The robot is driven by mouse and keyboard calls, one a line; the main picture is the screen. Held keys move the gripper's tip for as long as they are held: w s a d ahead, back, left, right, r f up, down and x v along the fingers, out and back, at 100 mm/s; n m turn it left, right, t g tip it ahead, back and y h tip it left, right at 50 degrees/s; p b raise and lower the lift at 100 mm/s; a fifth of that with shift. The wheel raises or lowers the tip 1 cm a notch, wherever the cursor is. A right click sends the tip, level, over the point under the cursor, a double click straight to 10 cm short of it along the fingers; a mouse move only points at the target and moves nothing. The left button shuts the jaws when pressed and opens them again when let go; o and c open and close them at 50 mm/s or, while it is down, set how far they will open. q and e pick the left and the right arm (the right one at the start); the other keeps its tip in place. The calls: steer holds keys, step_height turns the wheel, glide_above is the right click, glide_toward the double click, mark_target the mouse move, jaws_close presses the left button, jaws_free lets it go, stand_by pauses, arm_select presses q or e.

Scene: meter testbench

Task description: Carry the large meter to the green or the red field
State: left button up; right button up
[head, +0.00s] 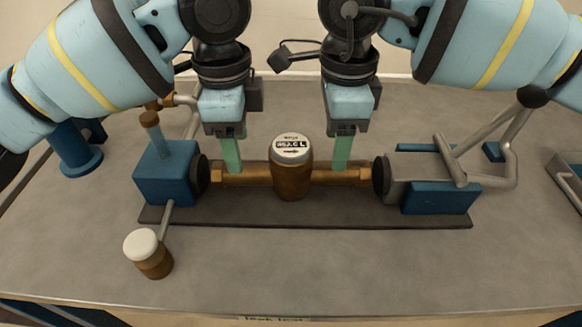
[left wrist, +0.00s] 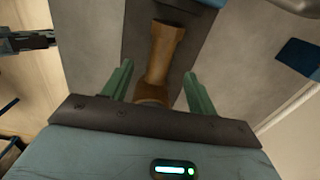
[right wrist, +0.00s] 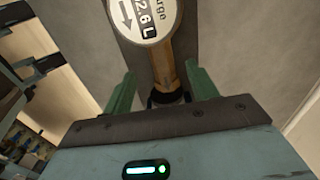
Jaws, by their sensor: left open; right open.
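The large meter (head: 291,180) is a brass body with a white dial and brass pipe ends. It lies level on the testbench between the left blue block's black disc (head: 201,174) and the right holder's black disc (head: 380,175). My left gripper (head: 231,158) is open over the left pipe end, which shows between its fingers in the left wrist view (left wrist: 163,55). My right gripper (head: 342,155) is open over the right pipe end. The right wrist view shows the dial (right wrist: 143,15) and the pipe between the open fingers. No green or red field is in view.
A dark base plate (head: 300,212) lies under the bench parts. A smaller brass meter with a white top (head: 152,256) stands at the front left. A grey lever (head: 485,140) rises at the right holder. The table's front middle and right (head: 380,270) are clear.

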mark_target(243, 173)
arm_select(q)
steer(key=shift+f, duration=0.1)
arm_select(e)
steer(key=shift+f, duration=0.1)
arm_select(q)
steer(key=shift+w+f, duration=0.1)
steer(key=shift+f, duration=3.75)
arm_select(e)
steer(key=shift+w+f, duration=0.1)
steer(key=shift+f, duration=3.75)
arm_select(q)
jaws_close()
arm_select(e)
jaws_close()
arm_select(q)
steer(key=shift+r, duration=0.1)
arm_select(e)
steer(key=shift+r, duration=0.1)
